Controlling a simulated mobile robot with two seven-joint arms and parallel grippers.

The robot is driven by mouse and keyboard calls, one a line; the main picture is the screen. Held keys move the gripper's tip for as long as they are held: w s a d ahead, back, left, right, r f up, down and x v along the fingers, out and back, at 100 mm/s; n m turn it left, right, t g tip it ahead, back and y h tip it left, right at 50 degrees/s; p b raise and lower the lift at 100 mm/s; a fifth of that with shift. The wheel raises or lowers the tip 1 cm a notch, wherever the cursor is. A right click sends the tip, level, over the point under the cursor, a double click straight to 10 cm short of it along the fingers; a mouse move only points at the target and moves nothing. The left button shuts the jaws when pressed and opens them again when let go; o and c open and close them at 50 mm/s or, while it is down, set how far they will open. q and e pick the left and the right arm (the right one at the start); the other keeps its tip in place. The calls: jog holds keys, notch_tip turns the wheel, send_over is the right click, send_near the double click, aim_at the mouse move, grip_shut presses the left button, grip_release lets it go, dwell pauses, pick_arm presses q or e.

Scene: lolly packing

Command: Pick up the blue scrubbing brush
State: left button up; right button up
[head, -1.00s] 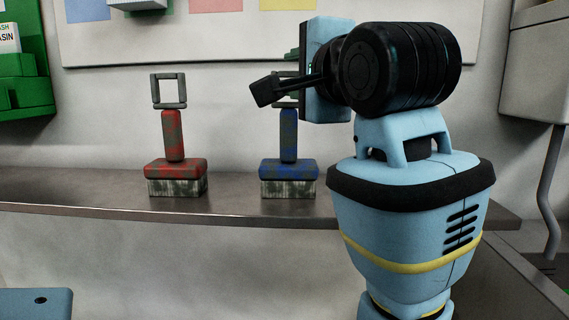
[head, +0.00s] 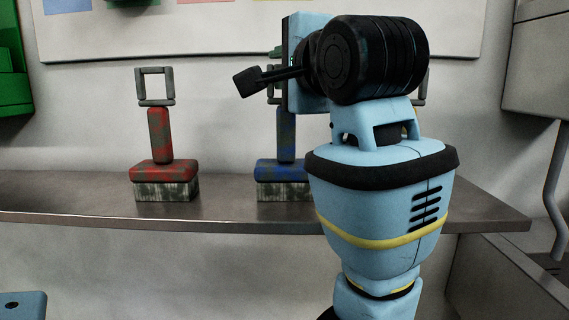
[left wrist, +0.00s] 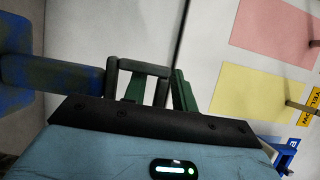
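The blue scrubbing brush (head: 265,170) stands upright on the grey shelf, bristles down, partly hidden by my left arm in the head view. Its dark blue handle (left wrist: 50,85) and grey square loop (left wrist: 112,85) show in the left wrist view. My left gripper (left wrist: 160,90) is at this loop, with its green fingers apart. One finger appears to pass through the loop and the other is just beyond its top bar; contact cannot be told. In the head view the palm hides most of the fingers. My right gripper is not in view.
A red brush (head: 148,170) stands upright to the left on the shelf (head: 75,200). Part of another grey loop (head: 422,88) shows behind my arm. A board with pink and yellow papers (left wrist: 260,90) hangs on the wall. A green holder (head: 14,85) is at far left.

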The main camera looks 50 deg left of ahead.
pick_arm(q)
jog(key=c, duration=0.5)
grip_shut()
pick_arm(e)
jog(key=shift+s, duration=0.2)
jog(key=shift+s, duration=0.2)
pick_arm(q)
notch_tip(320, 180, up, 10)
jog(key=p, duration=0.2)
jog(key=shift+p, duration=0.35)
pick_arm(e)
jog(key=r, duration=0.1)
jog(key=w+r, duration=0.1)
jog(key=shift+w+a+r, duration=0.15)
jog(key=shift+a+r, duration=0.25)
pick_arm(q)
jog(key=shift+f, duration=0.1)
